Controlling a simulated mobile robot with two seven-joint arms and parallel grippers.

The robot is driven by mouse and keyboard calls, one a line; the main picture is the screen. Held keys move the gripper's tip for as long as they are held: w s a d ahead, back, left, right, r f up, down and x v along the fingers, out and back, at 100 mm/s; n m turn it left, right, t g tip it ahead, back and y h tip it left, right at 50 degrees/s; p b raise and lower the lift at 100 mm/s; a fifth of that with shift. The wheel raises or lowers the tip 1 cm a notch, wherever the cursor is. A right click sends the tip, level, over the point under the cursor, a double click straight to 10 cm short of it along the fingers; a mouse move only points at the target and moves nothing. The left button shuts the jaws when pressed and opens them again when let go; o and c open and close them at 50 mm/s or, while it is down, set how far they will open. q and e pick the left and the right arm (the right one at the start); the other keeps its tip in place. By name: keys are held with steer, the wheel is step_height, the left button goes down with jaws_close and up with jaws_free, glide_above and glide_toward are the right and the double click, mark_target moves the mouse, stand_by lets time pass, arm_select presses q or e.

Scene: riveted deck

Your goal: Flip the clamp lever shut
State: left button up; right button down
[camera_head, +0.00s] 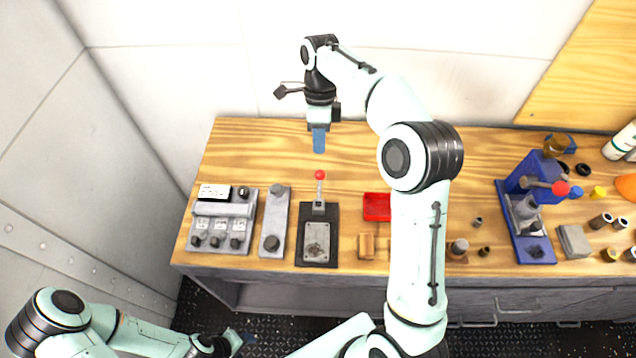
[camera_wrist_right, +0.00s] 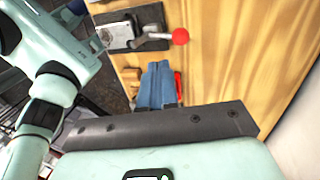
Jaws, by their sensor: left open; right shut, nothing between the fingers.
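The clamp has a dark base (camera_head: 302,248) with a grey plate, near the table's front edge. Its lever (camera_head: 319,190) ends in a red ball (camera_head: 320,175) and points up and toward the back wall, away from the plate. In the right wrist view the red ball (camera_wrist_right: 180,36) sticks out beyond the base (camera_wrist_right: 152,20). My right gripper (camera_head: 319,148) points down behind the ball, its blue fingers shut and empty, with a gap to the ball. The fingers also show in the right wrist view (camera_wrist_right: 158,82). My left gripper (camera_head: 234,341) is open, low in front of the table.
A grey switch box (camera_head: 222,226) and a grey panel with knobs (camera_head: 274,222) stand left of the clamp. A red tray (camera_head: 376,207) and a wooden block (camera_head: 366,246) are to its right. A blue press-like device (camera_head: 527,210) stands farther right. Bare wood lies behind the clamp.

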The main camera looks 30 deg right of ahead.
steer(key=b, duration=0.2)
glide_above(319, 185)
steer(key=f, duration=0.7)
steer(key=shift+w+d+f, duration=0.1)
steer(key=shift+d+f, duration=0.1)
steer(key=shift+f, duration=0.1)
steer(key=shift+s+a+f+b, duration=0.15)
steer(key=shift+s+a+f, duration=0.2)
steer(key=shift+s, duration=0.2)
steer(key=shift+s+a+f+b, duration=0.15)
steer(key=shift+s+a+f, duration=0.1)
steer(key=shift+s+a, duration=0.5)
steer(key=shift+s, duration=0.25)
arm_select(q)
steer(key=s+f, duration=0.4)
steer(key=shift+f, duration=0.1)
arm_select(e)
steer(key=shift+f, duration=0.1)
